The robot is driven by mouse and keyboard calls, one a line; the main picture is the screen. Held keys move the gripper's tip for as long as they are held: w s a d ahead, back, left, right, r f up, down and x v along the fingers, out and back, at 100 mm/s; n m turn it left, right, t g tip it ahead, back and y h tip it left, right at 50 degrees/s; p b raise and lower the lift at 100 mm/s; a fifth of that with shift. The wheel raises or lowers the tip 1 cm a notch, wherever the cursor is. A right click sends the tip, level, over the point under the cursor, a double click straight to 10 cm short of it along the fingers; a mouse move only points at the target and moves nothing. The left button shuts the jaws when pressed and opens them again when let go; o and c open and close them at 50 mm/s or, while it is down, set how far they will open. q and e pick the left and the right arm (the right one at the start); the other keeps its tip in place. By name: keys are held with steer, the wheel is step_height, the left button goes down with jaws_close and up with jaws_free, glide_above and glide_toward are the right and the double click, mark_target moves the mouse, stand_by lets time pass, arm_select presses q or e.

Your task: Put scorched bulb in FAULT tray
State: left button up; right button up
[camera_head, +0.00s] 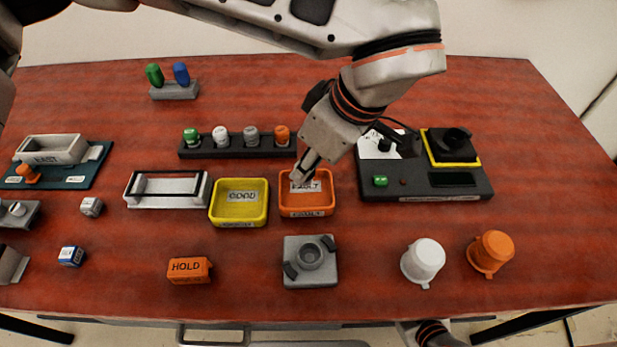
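The orange FAULT tray (307,211) stands mid-table, right of the yellow GOOD tray (240,222). My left gripper (299,175) reaches down from the upper right, with its narrow fingertips over the back left part of the FAULT tray. A small pale patch shows at the fingertips; I cannot tell whether it is a bulb or the tray's label. I cannot make out a scorched bulb anywhere. A small part of my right arm or gripper (411,331) shows at the bottom edge; its fingers are not visible.
A black rack (236,151) with several coloured pieces stands behind the trays. A grey socket block (312,273) stands in front. A white cup (423,259), an orange cup (491,252) and a black console (410,187) are to the right. An orange HOLD block (189,270) sits front left.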

mark_target(312, 177)
arm_select(q)
steer(key=shift+f, duration=2.15)
steer(key=shift+f+b, duration=0.15)
steer(key=shift+b, duration=0.15)
steer(key=o, duration=0.9)
steer(key=shift+o, duration=0.2)
steer(key=p+v, duration=0.1)
steer(key=v, duration=1.1)
steer(key=shift+r, duration=0.25)
